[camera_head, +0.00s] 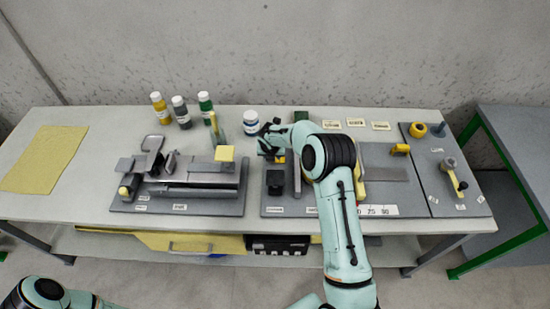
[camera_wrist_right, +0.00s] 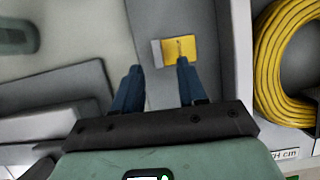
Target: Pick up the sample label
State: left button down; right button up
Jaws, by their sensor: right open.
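My right gripper (camera_head: 270,146) is over the middle of the bench, above the left end of the middle grey board. In the wrist view its two blue fingers (camera_wrist_right: 158,76) are apart with nothing between them. A small yellow piece with a dark mark (camera_wrist_right: 180,50) lies just beyond the right fingertip on a grey surface; I cannot tell whether it is the sample label. Small pale labels (camera_head: 356,122) lie at the back of the bench, right of the gripper; their print is too small to read. Only part of my left arm shows at bottom left; its gripper is out of view.
A yellow cable coil (camera_wrist_right: 290,60) is right of the fingers. A white-lidded jar (camera_head: 250,122) stands behind the gripper. Several bottles (camera_head: 181,112) stand farther left. A grey fixture (camera_head: 185,175) fills the left board. A yellow sheet (camera_head: 45,160) lies at far left.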

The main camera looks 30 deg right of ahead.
jog(key=w+f, duration=0.1)
jog(key=w+d+f, duration=0.1)
jog(key=f, duration=0.1)
jog(key=shift+s, duration=0.15)
pick_arm(q)
jog(key=shift+w+r, duration=0.5)
jog(key=shift+w, duration=0.35)
pick_arm(e)
grip_shut()
jog(key=shift+r, duration=0.1)
